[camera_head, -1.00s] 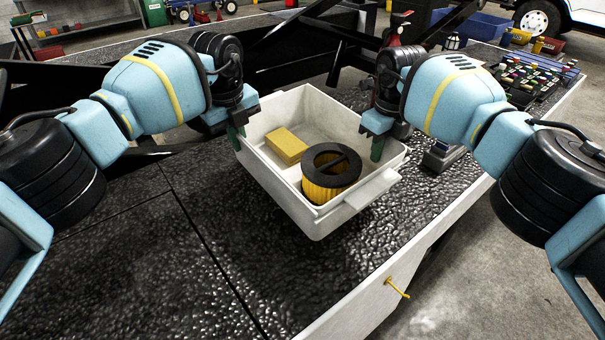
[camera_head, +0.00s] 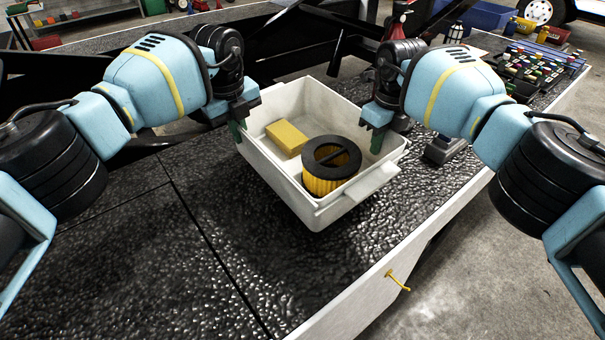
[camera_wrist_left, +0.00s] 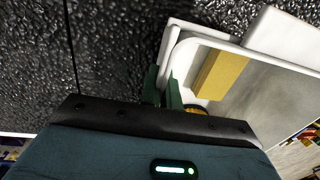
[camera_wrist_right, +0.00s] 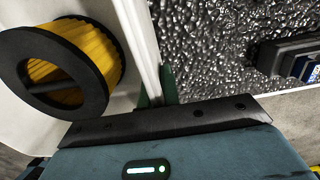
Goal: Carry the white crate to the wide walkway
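The white crate (camera_head: 345,204) is upright above the black textured walkway surface (camera_head: 135,255), with a dark shadow beneath it; I cannot tell how large any gap is. Inside it are a yellow block (camera_head: 287,137) and a yellow round filter with a black rim (camera_head: 331,160). My left gripper (camera_head: 240,127) is at the crate's left wall, and the left wrist view shows its green fingers (camera_wrist_left: 162,90) on either side of the rim. My right gripper (camera_head: 372,135) is at the opposite wall, and the right wrist view shows its fingers (camera_wrist_right: 157,92) closed around that wall.
A dark device (camera_head: 445,148) sits on the surface right of the crate. A tray of small coloured items (camera_head: 537,72) lies farther along. Black beams (camera_head: 290,45) rise behind. A white edge with a yellow hook (camera_head: 397,281) borders the front. The surface at front left is clear.

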